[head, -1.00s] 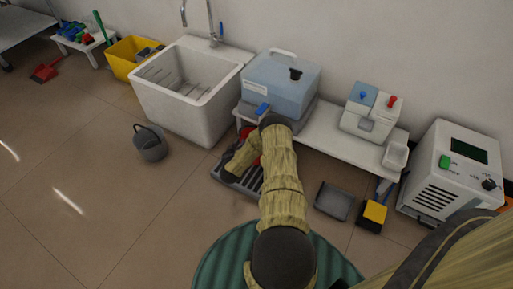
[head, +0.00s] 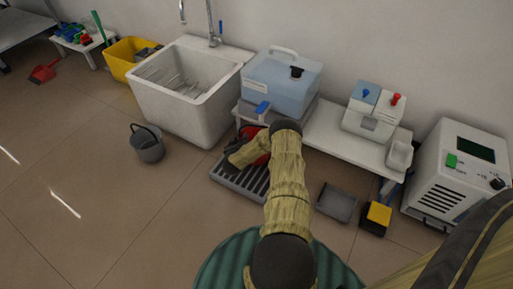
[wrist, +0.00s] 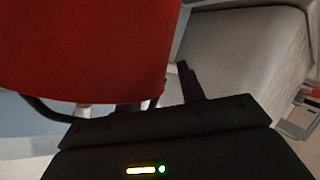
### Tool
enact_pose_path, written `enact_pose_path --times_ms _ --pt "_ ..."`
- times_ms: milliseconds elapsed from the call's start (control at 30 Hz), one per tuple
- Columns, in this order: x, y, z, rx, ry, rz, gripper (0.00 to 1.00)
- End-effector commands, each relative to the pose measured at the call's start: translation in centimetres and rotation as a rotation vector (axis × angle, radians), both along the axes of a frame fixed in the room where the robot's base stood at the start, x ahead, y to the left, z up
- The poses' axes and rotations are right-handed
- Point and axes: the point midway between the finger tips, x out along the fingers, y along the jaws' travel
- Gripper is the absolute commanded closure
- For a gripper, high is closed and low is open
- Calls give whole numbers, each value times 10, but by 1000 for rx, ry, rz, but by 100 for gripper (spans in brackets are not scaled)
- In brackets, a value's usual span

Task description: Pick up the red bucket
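The red bucket (head: 262,143) shows only in part in the head view, above the slatted grey tray and in front of the white bench, behind my bent arm. In the wrist view its red wall (wrist: 85,40) fills the upper left, very close, with a dark curved handle below it. My gripper (wrist: 185,85) is at the bucket's handle side. One dark finger shows beside the red wall. The other finger is not clear, and whether the handle is between them cannot be told. The head view hides the fingers.
A slatted grey tray (head: 241,181) lies below the bucket. A white sink (head: 205,120) stands left, and a white bench (head: 328,135) carries a blue tank (head: 282,82). A grey bucket (head: 148,148) and dustpan (head: 337,202) stand apart.

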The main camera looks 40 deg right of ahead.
Motion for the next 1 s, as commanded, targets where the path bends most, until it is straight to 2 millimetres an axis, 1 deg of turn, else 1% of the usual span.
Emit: enact_pose_path --times_ms 200,267,400,433,1000 --pt "0 0 0 0 0 0 61" --pt "0 0 0 0 0 0 71" --pt "0 0 0 0 0 0 98" --pt "0 0 0 0 0 0 100" --pt "0 0 1 -2 0 -1 100"
